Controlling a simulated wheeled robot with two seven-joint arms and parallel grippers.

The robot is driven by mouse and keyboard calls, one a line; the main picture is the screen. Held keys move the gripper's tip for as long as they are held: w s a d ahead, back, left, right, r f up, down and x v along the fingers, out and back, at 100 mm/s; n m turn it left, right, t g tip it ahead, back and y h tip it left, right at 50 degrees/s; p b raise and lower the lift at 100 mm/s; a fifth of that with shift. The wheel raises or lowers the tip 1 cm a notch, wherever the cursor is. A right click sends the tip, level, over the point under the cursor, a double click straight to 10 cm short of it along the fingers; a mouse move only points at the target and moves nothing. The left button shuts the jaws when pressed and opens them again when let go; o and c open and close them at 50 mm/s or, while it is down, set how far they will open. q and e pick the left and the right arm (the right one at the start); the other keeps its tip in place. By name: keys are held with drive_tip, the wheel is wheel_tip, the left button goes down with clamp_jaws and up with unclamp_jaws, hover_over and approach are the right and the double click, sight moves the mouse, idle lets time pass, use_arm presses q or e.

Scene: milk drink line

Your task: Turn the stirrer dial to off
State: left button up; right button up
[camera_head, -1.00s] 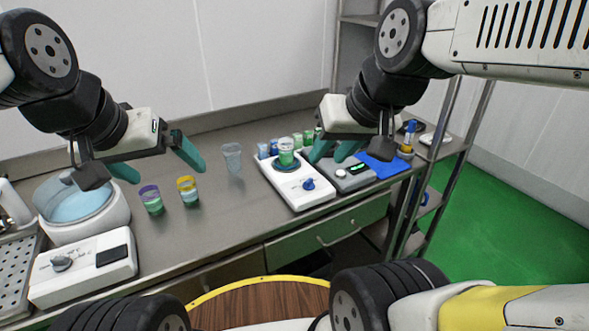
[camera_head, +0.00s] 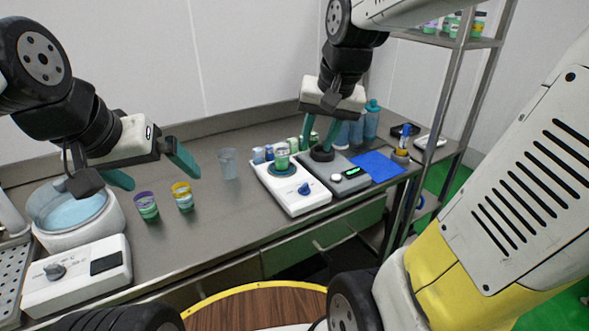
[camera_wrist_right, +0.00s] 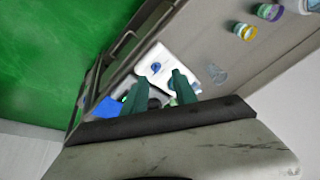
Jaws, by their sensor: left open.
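A white stirrer unit (camera_head: 307,203) with a blue dial (camera_head: 305,188) on its front stands on the bench. A cup of green liquid (camera_head: 282,156) sits on its round dark plate. The unit (camera_wrist_right: 149,60) and dial (camera_wrist_right: 156,68) also show in the right wrist view. The pointer angle is too small to read. My right gripper (camera_head: 319,134) is open, pointing down behind and right of the dial, above the back of a grey scale (camera_head: 347,183). In the right wrist view its fingers (camera_wrist_right: 159,90) stand apart. My left gripper (camera_head: 150,170) is open above the bench at left, far from the dial.
Two banded cups (camera_head: 147,208) (camera_head: 184,197) and a clear cup (camera_head: 229,164) stand mid-bench. A white bath (camera_head: 75,232) with a grey-dial panel (camera_head: 75,277) is at left. Several small bottles and larger blue ones (camera_head: 371,120) stand behind. A blue mat (camera_head: 379,167) lies right.

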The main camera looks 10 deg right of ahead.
drive_tip(key=w+f+m+g, duration=0.25)
drive_tip(key=w+f, duration=0.35)
drive_tip(key=w, duration=0.3)
drive_tip(key=m+g+h, duration=0.1)
drive_tip(key=m+g, duration=0.1)
drive_tip(key=m, duration=0.1)
hover_over(305, 184)
drive_tip(key=shift+t, duration=0.25)
wheel_tip(305, 184, down, 9)
drive_tip(key=shift+r, duration=0.15)
drive_tip(key=shift+f, duration=4)
clamp_jaws()
